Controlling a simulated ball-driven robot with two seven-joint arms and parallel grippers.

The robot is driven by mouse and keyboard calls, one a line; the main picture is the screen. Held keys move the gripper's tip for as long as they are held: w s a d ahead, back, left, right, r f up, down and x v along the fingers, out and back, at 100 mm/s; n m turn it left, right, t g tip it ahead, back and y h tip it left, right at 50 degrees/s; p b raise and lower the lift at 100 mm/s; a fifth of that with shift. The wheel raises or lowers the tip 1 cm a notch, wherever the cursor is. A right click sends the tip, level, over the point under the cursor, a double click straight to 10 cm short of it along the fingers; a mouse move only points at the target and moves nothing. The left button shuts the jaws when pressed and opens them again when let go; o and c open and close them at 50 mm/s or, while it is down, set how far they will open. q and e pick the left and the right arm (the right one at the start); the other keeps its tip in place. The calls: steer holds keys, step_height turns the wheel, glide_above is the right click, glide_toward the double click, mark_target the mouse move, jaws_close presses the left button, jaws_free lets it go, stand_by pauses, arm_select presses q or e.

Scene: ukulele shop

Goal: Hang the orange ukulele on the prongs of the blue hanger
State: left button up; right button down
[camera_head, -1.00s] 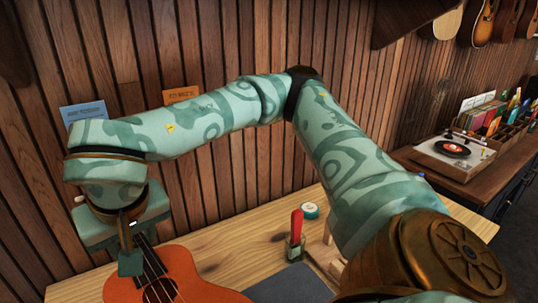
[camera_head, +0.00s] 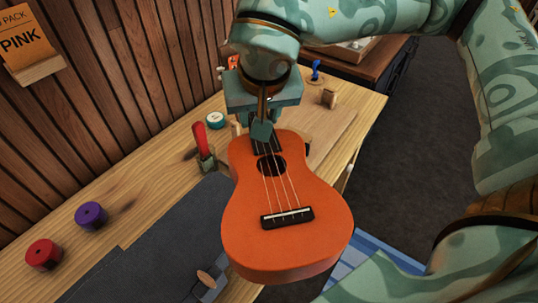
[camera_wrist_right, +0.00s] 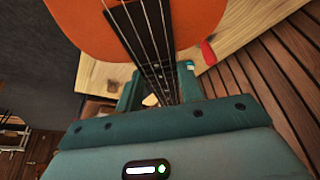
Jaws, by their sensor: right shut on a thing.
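The orange ukulele (camera_head: 285,232) hangs in the middle of the head view, its strings and bridge facing me and its body low. My right gripper (camera_head: 263,130) is shut on its neck just above the body. The upper neck and headstock are hidden behind my wrist. In the right wrist view the ukulele's fretboard (camera_wrist_right: 150,45) runs between the fingers of my right gripper (camera_wrist_right: 160,92), and part of its orange body shows at the top. My left gripper is not in view.
The wooden bench (camera_head: 150,200) lies below and behind the ukulele. It bears a dark mat (camera_head: 150,255), a red roll (camera_head: 43,254), a purple roll (camera_head: 91,215) and a red-handled tool (camera_head: 202,145). An orange card (camera_head: 25,40) marked PINK is on the slatted wall. Dark floor lies right.

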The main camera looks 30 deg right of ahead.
mark_target(268, 116)
steer(key=d+f, duration=0.1)
steer(key=w+d+f+m, duration=0.1)
steer(key=shift+d+f, duration=0.25)
steer(key=shift+f, duration=0.15)
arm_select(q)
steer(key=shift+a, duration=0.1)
arm_select(e)
steer(key=w+d+f+m+g+h, duration=0.1)
steer(key=w+d+f+m, duration=0.2)
steer(key=d, duration=0.6)
steer(key=w+d+f+m+g+h, duration=0.1)
steer(key=w+d+f+m, duration=0.3)
steer(key=d, duration=0.5)
steer(key=shift+w+d+m+h, duration=0.3)
steer(key=shift+w+m, duration=0.35)
steer(key=shift+m, duration=0.15)
steer(key=shift+f+g, duration=0.1)
steer(key=shift+g, duration=0.2)
